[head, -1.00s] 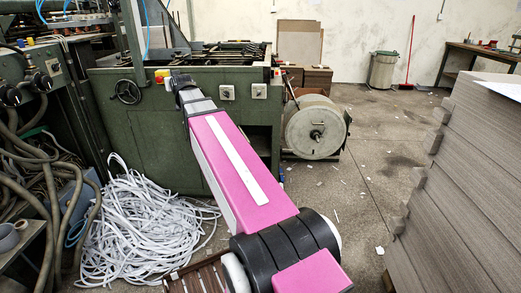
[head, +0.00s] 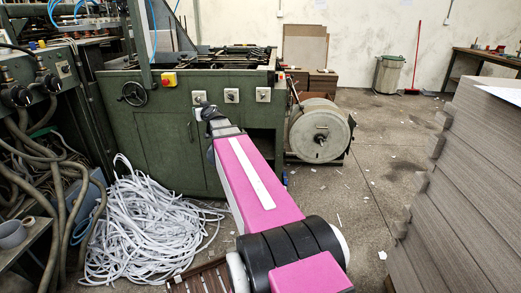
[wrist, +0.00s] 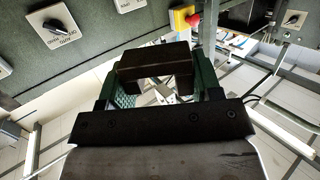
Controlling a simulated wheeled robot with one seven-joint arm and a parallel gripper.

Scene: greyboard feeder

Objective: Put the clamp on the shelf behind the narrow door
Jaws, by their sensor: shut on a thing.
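My gripper (wrist: 155,90) shows in the wrist view with green fingers either side of a dark brown block. The block, which I take to be the clamp (wrist: 150,66), is held between them; its full shape is hidden. In the head view the dark wrist end of my arm (head: 208,115) is in front of the green machine, just below its switches; the held thing cannot be made out there. A flat door panel (head: 168,150) is on the machine's front, left of my arm, and looks shut. I cannot tell whether it is the narrow door. No shelf shows.
The machine front carries rotary switches (head: 231,95), a red and yellow button (head: 169,79) and a handwheel (head: 133,93). A heap of white strips (head: 140,235) lies on the floor before it. Stacked greyboard (head: 465,190) stands at right. Floor between is fairly clear.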

